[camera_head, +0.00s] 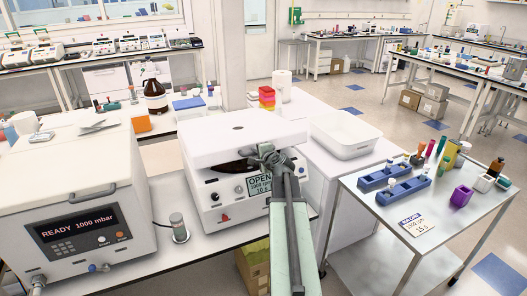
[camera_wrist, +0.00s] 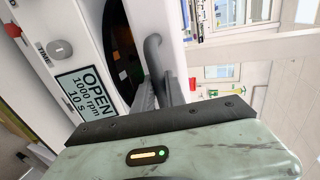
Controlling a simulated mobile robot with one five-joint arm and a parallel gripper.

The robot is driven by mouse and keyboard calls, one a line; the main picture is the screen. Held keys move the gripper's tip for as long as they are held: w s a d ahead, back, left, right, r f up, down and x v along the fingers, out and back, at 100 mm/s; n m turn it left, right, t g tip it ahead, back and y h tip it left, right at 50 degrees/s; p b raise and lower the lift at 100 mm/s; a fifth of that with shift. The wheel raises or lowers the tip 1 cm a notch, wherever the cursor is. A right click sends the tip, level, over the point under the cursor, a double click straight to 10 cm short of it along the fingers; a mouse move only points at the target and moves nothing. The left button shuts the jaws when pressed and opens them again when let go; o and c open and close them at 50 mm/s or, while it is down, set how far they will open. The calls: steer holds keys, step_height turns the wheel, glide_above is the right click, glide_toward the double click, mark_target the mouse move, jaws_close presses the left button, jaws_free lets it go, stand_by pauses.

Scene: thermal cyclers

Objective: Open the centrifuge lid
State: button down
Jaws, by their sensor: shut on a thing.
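The white centrifuge (camera_head: 210,212) stands on the bench in the middle of the head view. Its display (camera_head: 260,184) reads OPEN, 1000 rpm, 10 s, and shows sideways in the wrist view (camera_wrist: 86,92). The white lid (camera_head: 235,138) is raised a little at the front, and a dark gap (camera_head: 232,167) shows under it. My gripper (camera_head: 267,154) is at the lid's front edge. In the wrist view my gripper (camera_wrist: 160,88) is shut on the grey curved lid handle (camera_wrist: 153,50). The grip itself is partly hidden by my arm in the head view.
A beige box unit (camera_head: 75,205) reading READY 1000 mbar stands at left, with a small cylinder (camera_head: 178,226) between. A white tub (camera_head: 345,135) is behind right. A metal cart (camera_head: 375,216) with blue racks stands at right. Space above the lid looks clear.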

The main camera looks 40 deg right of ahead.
steer(key=w+d+r+p, duration=0.1)
steer(key=w+r+p, duration=0.4)
steer(key=r+p, duration=0.4)
steer(key=w+d+r+p, duration=0.2)
steer(key=w+r+p, duration=0.3)
steer(key=r+p, duration=0.4)
steer(key=w+d+r+p, duration=0.2)
steer(key=w+r+p, duration=0.2)
steer(key=r+p, duration=0.5)
steer(key=shift+w+r, duration=0.4)
steer(key=shift+r, duration=0.6)
steer(key=c, duration=1.4)
jaws_free()
steer(key=shift+a, duration=0.1)
steer(key=shift+o, duration=0.2)
steer(key=p+v, duration=0.2)
steer(key=v, duration=0.5)
steer(key=shift+s, duration=0.4)
